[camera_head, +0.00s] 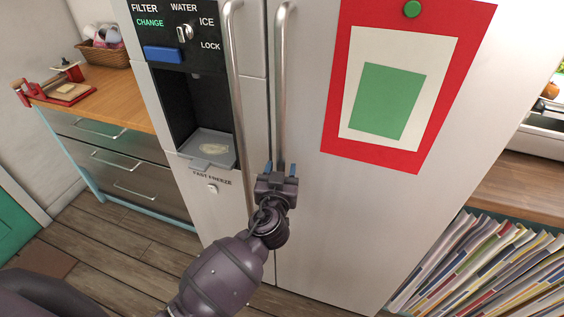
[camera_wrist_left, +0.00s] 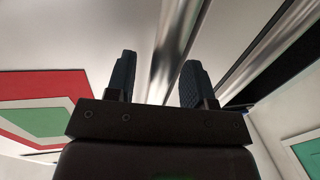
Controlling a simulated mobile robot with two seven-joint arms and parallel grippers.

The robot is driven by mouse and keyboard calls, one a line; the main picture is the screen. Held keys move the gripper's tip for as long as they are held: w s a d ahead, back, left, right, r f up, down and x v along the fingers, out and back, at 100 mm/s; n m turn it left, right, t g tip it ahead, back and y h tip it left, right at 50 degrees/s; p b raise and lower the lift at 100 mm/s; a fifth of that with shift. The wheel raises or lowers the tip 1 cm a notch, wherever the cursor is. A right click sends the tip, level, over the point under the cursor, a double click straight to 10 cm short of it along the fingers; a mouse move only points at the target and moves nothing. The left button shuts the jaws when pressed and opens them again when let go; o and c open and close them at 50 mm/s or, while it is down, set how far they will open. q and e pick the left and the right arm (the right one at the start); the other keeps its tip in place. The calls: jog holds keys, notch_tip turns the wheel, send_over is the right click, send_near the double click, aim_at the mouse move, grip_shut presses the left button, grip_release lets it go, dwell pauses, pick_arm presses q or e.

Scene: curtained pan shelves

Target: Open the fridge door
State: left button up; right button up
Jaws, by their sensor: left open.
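The fridge is silver with two doors, both shut. The right door (camera_head: 312,225) has a long vertical metal handle (camera_head: 281,80), and the left door (camera_head: 255,50) has a similar handle (camera_head: 237,90) beside it. My left gripper (camera_head: 281,169) is open at the lower end of the right door's handle, with one finger to each side of it in this view. In the left wrist view, the gripper (camera_wrist_left: 157,78) has its two dark fingers apart, and a handle (camera_wrist_left: 176,45) runs between them. I cannot tell whether the fingers touch it. My right gripper is not in view.
A red-framed picture (camera_head: 340,120) hangs on the right door under a green magnet (camera_head: 412,9). The left door holds a dispenser (camera_head: 195,115). A wooden counter with drawers (camera_head: 115,135) stands left. A rack of magazines (camera_head: 490,265) is at the lower right.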

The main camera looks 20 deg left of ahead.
pick_arm(q)
jog(key=shift+w+a, duration=0.2)
jog(key=shift+w, duration=0.95)
grip_shut()
